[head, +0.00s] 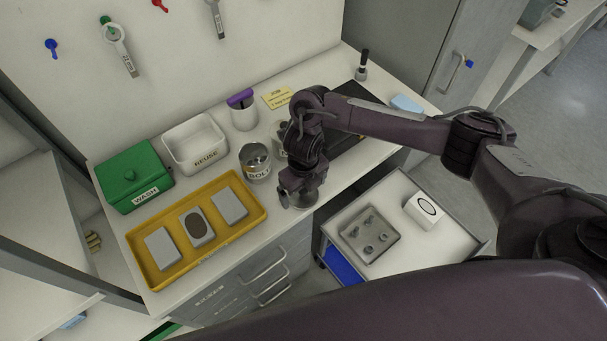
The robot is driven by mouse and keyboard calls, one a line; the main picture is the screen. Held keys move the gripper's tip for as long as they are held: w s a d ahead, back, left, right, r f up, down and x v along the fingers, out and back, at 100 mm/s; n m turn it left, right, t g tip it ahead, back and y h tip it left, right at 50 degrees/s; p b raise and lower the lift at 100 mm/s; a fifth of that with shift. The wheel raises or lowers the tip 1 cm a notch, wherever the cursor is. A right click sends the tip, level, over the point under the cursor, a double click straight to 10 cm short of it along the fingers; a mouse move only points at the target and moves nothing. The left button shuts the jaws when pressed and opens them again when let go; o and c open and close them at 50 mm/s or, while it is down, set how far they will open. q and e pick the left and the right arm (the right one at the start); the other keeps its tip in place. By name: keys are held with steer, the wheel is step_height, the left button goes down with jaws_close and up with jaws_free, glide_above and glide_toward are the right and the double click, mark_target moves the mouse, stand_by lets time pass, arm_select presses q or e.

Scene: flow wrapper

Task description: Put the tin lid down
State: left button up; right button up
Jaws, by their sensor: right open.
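The open tin marked BOLT (256,172) stands on the counter, with small dark contents showing inside. A round grey metal disc, which looks like the tin lid (307,201), is at the counter's front edge, right of the tin. My right gripper (297,196) is directly over it, pointing down with its jaws open. The gripper hides part of the disc, and I cannot tell whether the fingers touch it. My left gripper is out of view.
A yellow tray (159,279) with grey blocks lies left of the tin. A green WASH box (133,174), a white REUSE bin (193,142) and a white cup (243,118) stand behind. A lower cart (385,262) holds a metal parts tray (352,238) and a white box (421,210).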

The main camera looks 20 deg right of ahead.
mark_target(304, 190)
step_height(304, 190, up, 11)
steer(key=p, duration=0.2)
steer(key=shift+r, duration=0.15)
stand_by(0.4)
